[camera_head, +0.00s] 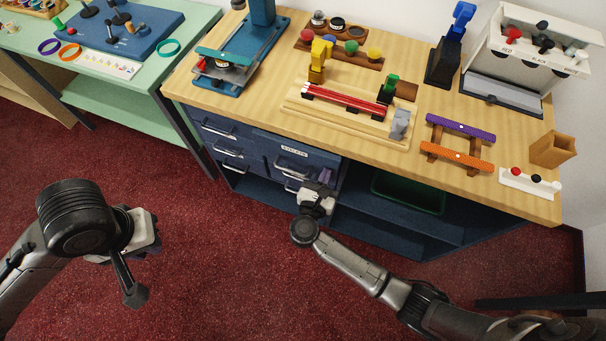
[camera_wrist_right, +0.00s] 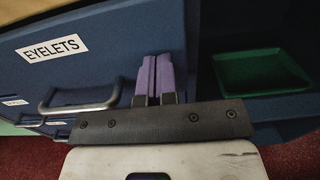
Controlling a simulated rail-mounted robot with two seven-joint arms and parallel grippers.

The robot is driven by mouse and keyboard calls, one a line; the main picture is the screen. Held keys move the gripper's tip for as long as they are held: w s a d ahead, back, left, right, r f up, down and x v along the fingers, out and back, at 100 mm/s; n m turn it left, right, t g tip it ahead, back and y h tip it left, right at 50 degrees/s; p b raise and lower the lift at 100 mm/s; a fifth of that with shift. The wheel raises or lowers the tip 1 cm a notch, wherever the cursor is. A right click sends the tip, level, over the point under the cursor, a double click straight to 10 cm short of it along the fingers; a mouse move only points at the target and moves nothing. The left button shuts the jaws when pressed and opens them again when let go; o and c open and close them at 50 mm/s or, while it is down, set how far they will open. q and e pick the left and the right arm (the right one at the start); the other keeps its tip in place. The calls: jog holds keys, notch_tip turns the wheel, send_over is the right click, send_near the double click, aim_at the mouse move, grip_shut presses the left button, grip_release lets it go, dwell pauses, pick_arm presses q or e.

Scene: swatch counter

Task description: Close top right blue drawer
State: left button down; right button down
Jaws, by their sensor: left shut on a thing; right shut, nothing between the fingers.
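The top right blue drawer (camera_head: 268,147) is under the wooden counter, with an "EYELETS" label and a metal handle. In the right wrist view, its front (camera_wrist_right: 110,55) fills the left half, with the handle (camera_wrist_right: 80,106) left of the fingers. My right gripper (camera_head: 325,178) is shut and empty at the right part of this front; its purple fingertips (camera_wrist_right: 154,78) overlap the front in view. I cannot tell contact, or whether a small gap remains behind the front. My left gripper (camera_head: 137,238) is away over the red floor, shut on a dark rod-like thing (camera_head: 127,277).
Other blue drawers (camera_head: 228,150) are left of and below this one. An open shelf with a green bin (camera_head: 408,192) is to the right. The wooden counter (camera_head: 260,105) overhangs the drawers and carries several items. A green table (camera_head: 130,100) stands at left.

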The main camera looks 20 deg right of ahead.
aim_at(330, 166)
pick_arm(q)
jog(key=shift+f, duration=0.2)
jog(key=shift+f+b, duration=0.5)
jog(key=shift+b, duration=0.2)
pick_arm(e)
jog(key=x, duration=0.4)
jog(key=shift+w+d+f, duration=0.1)
jog(key=shift+w+d, duration=0.1)
jog(key=shift+w, duration=0.05)
pick_arm(q)
jog(key=shift+s+a, duration=0.2)
pick_arm(e)
jog(key=shift+s, duration=0.15)
jog(key=shift+f, duration=0.1)
pick_arm(q)
jog(key=shift+w+d, duration=0.2)
jog(key=shift+w, duration=0.05)
pick_arm(e)
jog(key=shift+s+a, duration=0.2)
jog(key=shift+a, duration=0.1)
pick_arm(q)
jog(key=shift+d+r+p, duration=0.15)
jog(key=shift+r+p, duration=0.35)
pick_arm(e)
jog(key=v, duration=1.3)
jog(key=shift+s+a, duration=0.15)
